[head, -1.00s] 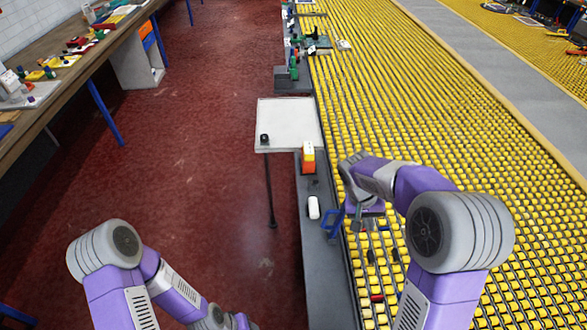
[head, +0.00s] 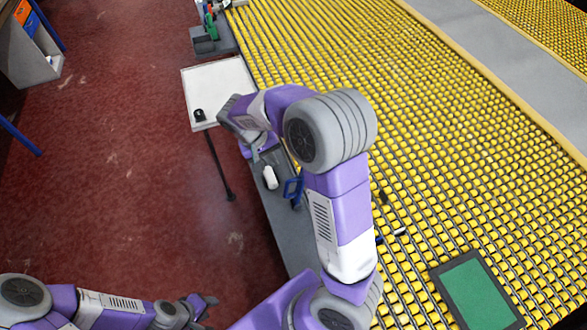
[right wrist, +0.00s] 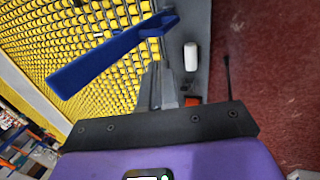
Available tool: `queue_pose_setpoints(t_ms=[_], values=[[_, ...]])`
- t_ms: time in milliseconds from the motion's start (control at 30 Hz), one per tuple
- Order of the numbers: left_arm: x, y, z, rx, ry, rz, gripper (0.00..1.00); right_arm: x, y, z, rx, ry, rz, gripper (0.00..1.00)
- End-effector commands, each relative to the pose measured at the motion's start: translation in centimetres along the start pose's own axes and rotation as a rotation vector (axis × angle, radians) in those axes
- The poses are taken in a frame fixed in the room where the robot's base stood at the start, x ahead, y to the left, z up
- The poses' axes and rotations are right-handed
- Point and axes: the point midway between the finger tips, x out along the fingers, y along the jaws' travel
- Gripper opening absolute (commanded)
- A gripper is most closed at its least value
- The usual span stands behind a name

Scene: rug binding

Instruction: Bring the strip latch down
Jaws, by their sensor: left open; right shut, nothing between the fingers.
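A blue handle-like lever (head: 292,190), which looks like the strip latch, stands tilted up at the edge of the yellow roller bed. In the right wrist view the blue lever (right wrist: 110,60) runs as a long slanted bar beyond the fingers. My right gripper (head: 256,154) is shut and empty over the grey ledge, farther along it than the lever and apart from it in the head view. Its closed fingers (right wrist: 157,88) show in the wrist view. My left gripper (head: 207,304) is open and empty at the bottom left, over the red floor.
A white rounded piece (head: 270,178) lies on the grey ledge (head: 281,229) beside the lever. An orange-red block (right wrist: 192,100) is partly hidden by my gripper. A white tray table (head: 220,85) stands behind. A green-topped dark panel (head: 476,292) lies on the rollers.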

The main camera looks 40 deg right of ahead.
Motion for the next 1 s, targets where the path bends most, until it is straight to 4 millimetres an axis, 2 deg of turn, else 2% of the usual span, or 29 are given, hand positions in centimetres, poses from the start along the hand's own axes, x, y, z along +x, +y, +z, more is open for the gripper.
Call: queue_pose_setpoints(t_ms=[500, 700, 1000], values=[[0.0, 0.0, 0.0, 0.000, 0.000, 0.000, 0.43, 9.9, 0.3, 0.1, 0.002, -0.006, 0.002, 0.00], [-0.6, 0.2, 0.0, 0.000, 0.000, 0.000, 0.43, 10.8, 2.9, 0.0, 0.003, -0.002, 0.000, 0.00], [-0.7, 0.2, 0.0, 0.000, 0.000, 0.000, 0.43, 11.3, 3.6, 0.0, 0.000, -0.001, 0.000, 0.00]])
